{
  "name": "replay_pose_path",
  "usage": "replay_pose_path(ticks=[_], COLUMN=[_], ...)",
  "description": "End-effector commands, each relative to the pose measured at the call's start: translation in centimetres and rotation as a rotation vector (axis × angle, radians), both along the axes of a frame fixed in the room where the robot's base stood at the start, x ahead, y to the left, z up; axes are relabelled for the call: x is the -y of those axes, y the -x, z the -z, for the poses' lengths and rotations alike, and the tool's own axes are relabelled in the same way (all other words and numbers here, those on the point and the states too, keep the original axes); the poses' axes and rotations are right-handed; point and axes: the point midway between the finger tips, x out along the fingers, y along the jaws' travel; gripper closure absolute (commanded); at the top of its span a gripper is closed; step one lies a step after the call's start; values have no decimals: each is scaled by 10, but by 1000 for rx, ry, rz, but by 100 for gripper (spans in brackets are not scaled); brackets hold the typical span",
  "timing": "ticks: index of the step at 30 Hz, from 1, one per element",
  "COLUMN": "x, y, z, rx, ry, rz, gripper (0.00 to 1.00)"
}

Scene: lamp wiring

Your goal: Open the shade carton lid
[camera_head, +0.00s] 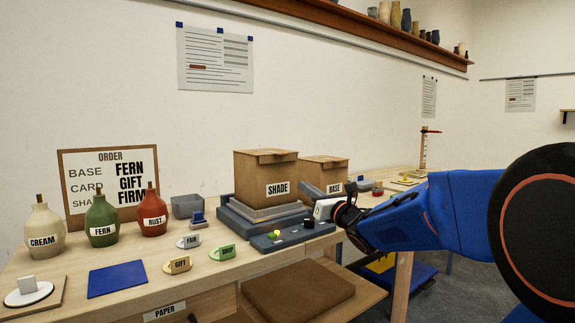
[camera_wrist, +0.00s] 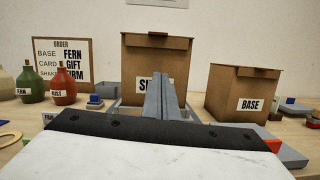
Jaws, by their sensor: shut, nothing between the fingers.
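The shade carton (camera_head: 265,186) is a brown cardboard box with a white SHADE label. It stands on a grey stepped stand on the workbench, and its lid (camera_head: 265,152) is closed. The carton also shows in the wrist view (camera_wrist: 134,68), with its label partly hidden behind my fingers and a small tab at the lid's front edge (camera_wrist: 158,34). My gripper (camera_head: 324,209) is in front and to the right of the carton, below lid height. In the wrist view my gripper (camera_wrist: 163,97) has its fingers shut together and empty, pointing at the carton's front.
A second carton labelled BASE (camera_head: 325,175) stands right of the shade carton. A low grey panel with buttons (camera_head: 285,238) lies in front. Cream, fern and rust bottles (camera_head: 102,222) stand at left, before the order board (camera_head: 80,165). The space above the cartons is clear.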

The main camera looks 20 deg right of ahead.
Motion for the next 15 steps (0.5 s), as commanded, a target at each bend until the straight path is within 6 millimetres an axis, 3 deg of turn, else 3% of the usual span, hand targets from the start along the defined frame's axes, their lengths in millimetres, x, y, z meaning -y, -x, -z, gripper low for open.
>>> replay_pose_path(ticks=[8, 15], x=[-6, -19], y=[-13, -48], z=[-6, -14], rx=[48, 46], ry=[70, 68], rz=[-17, -17], gripper=[100, 100])
